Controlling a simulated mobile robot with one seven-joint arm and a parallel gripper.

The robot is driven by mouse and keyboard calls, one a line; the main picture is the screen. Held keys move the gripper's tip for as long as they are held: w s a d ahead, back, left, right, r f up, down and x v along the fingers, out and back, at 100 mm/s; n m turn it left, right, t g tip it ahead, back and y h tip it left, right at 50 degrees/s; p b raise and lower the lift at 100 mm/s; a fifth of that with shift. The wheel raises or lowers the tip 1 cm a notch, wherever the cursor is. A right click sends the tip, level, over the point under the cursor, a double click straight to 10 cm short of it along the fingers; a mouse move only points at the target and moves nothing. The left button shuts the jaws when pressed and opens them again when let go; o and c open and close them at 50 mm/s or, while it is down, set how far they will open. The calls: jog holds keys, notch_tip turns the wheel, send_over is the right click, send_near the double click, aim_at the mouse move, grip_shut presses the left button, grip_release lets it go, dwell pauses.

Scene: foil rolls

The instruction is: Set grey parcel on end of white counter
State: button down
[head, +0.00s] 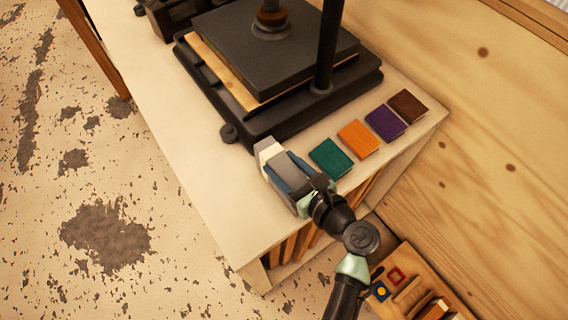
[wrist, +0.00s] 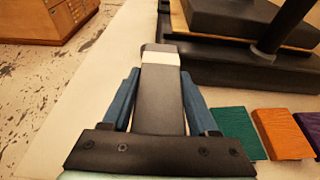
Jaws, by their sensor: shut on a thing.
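The grey parcel (head: 270,152) has a pale band near its far end and sits between the two blue fingers of my gripper (head: 278,162). In the wrist view the parcel (wrist: 161,100) runs away from the palm, its white band beyond the fingertips, and my gripper (wrist: 160,76) is shut on its sides. The parcel is over the white counter (head: 190,160), between the black press and the counter's near end. I cannot tell whether it touches the top. My gripper hides its near part.
A black press (head: 280,50) stands behind the parcel. Green (head: 330,158), orange (head: 358,139), purple (head: 386,121) and brown (head: 409,106) books lie in a row to the right. A wooden wall (head: 480,150) borders the right side. The counter's left strip is bare.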

jog(key=shift+f+b, duration=0.35)
jog(key=shift+f, duration=0.15)
jog(key=shift+c, duration=0.6)
grip_release()
jog(key=shift+o, duration=0.2)
jog(key=shift+f, duration=0.15)
jog(key=shift+s, duration=0.1)
